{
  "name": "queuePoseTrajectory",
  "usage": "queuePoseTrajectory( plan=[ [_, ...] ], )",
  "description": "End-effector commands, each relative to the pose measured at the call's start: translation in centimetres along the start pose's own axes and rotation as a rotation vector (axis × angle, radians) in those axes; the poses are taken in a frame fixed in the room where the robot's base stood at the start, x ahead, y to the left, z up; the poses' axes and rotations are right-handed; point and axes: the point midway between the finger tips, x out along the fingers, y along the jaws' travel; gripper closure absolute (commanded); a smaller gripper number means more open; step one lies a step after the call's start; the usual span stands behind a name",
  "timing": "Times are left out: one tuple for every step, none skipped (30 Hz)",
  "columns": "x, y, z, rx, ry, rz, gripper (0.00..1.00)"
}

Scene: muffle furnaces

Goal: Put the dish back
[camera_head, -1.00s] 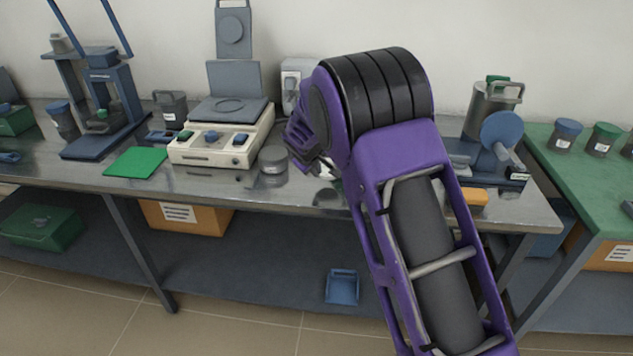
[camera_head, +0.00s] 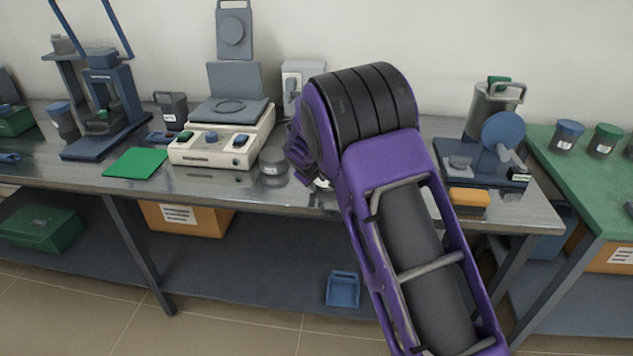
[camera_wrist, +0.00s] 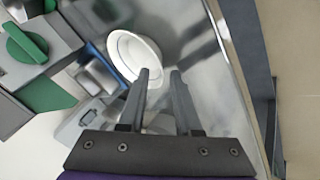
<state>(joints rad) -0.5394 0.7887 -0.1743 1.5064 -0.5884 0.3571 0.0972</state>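A round white dish (camera_wrist: 124,61) lies on the steel bench (camera_wrist: 199,42) in the wrist view. In the head view only a small pale piece shows beside my arm, and I cannot tell if it is the dish. In the head view my fingers are hidden behind my purple arm.
A green mat (camera_head: 141,162) lies farther left. A device with a blue disc (camera_head: 503,130) and an orange block (camera_head: 468,197) are right. In the wrist view, a green knob (camera_wrist: 25,43) sits upper left.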

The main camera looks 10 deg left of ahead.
Motion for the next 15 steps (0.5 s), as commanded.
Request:
queuePoseTrajectory(
  plan=[
    [0.0, 0.0, 0.0, 0.0, 0.0, 0.0, 0.68],
    [-0.1, 0.1, -0.1, 0.0, 0.0, 0.0, 0.68],
    [-0.2, 0.2, -0.1, 0.0, 0.0, 0.0, 0.68],
    [-0.4, 0.3, -0.2, 0.0, 0.0, 0.0, 0.68],
    [-0.6, 0.3, -0.2, 0.0, 0.001, 0.0, 0.68],
    [-1.1, 0.2, -0.3, 0.0, 0.002, 0.001, 0.68],
    [-1.6, 0.2, -0.3, 0.0, 0.003, 0.001, 0.68],
    [-2.1, 0.2, -0.3, 0.0, 0.003, 0.0, 0.68],
    [-2.9, 0.3, -0.3, 0.0, 0.004, 0.001, 0.68],
    [-3.5, 0.2, -0.3, 0.0, 0.004, 0.0, 0.68],
    [-4.3, 0.2, -0.3, 0.0, 0.005, 0.0, 0.68],
    [-5.2, 0.2, -0.3, -0.001, 0.004, 0.0, 0.68],
    [-5.9, 0.2, -0.3, 0.0, 0.004, 0.0, 0.68],
    [-6.5, 0.2, -0.2, 0.0, 0.003, 0.0, 0.68],
    [-7.4, 0.2, -0.3, 0.0, 0.004, 0.0, 0.68]
  ],
)
